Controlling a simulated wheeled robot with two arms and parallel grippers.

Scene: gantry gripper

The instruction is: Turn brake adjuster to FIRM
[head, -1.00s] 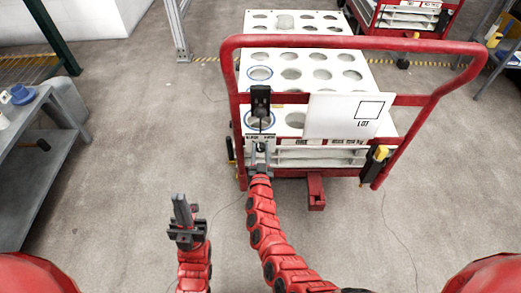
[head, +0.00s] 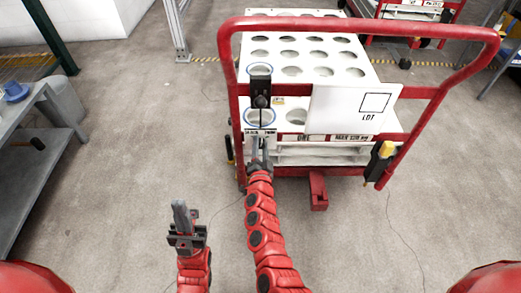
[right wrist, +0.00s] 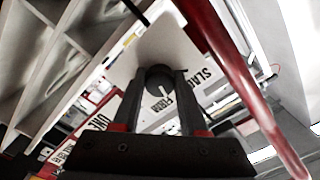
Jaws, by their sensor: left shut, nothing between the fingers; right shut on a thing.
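The brake adjuster is a dark round knob (right wrist: 158,78) with a notch, in front of a white plate marked SLACK and FIRM (right wrist: 190,90) in the right wrist view. My right gripper (right wrist: 157,95) is shut on the knob, one finger on each side. In the head view my right gripper (head: 260,155) reaches the cart's near left side, under a black lever unit (head: 261,95) and a small label plate (head: 261,132); the knob is hidden there. The knob's exact setting is hard to tell. My left gripper (head: 181,215) is shut and empty, above the floor left of my right arm.
The red-framed cart (head: 360,25) carries a white holed top (head: 325,85) and a white LOT board (head: 350,110). A yellow-and-black handle (head: 381,160) is on its right. A grey table (head: 35,150) stands at left. The floor between is clear.

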